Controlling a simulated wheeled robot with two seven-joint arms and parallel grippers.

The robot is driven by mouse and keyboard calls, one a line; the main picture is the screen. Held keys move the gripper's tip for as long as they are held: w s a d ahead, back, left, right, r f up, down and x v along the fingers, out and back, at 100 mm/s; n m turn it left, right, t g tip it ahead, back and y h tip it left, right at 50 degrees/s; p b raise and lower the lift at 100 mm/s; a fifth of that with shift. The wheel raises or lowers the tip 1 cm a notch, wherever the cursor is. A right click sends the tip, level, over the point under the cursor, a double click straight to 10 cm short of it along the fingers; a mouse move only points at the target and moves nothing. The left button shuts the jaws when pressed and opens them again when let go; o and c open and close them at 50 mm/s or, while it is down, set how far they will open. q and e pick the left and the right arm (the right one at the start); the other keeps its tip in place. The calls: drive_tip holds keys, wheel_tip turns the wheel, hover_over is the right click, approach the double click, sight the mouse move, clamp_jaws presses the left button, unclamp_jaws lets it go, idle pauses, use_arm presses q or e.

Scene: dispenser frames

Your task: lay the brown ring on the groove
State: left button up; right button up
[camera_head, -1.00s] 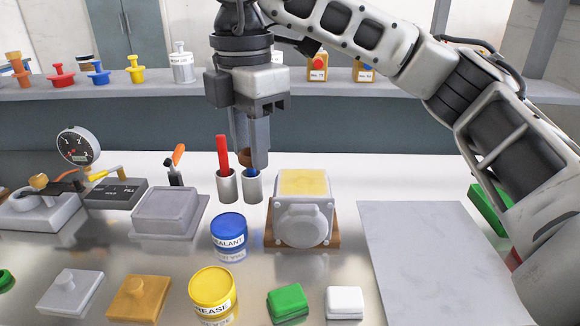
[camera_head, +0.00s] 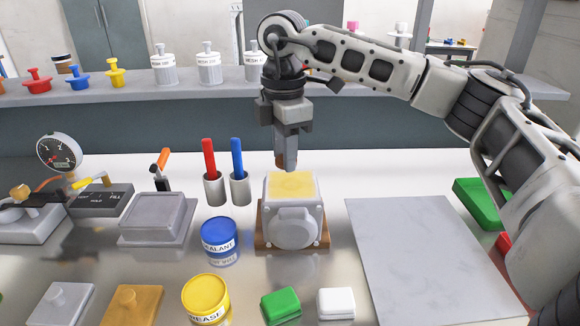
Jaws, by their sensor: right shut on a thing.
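My right gripper (camera_head: 286,163) points straight down, shut, just above and behind the grey housing block (camera_head: 293,224). I cannot make out the groove clearly on the yellow top. The fingertips look apart from the top. My left gripper is not in view.
Cups with a red marker (camera_head: 209,160) and a blue marker (camera_head: 237,158) stand left of the block. A blue sealant tin (camera_head: 220,240) and yellow grease tin (camera_head: 206,298) are close by. A grey plate (camera_head: 425,258) lies right. Green and white blocks sit in front.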

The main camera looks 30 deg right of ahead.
sight(290, 185)
drive_tip(key=shift+w+d+f, duration=0.1)
drive_tip(key=shift+d+f, duration=0.15)
drive_tip(key=shift+f, duration=0.05)
drive_tip(key=f, duration=0.2)
drive_tip(key=d+f, duration=0.1)
drive_tip(key=shift+w+d+f, duration=0.1)
drive_tip(key=shift+w+f, duration=0.15)
drive_tip(key=shift+f, duration=0.5)
drive_tip(key=shift+f, duration=0.1)
drive_tip(key=o, duration=0.9)
wheel_tip(290, 185, up, 12)
drive_tip(key=shift+r, duration=0.15)
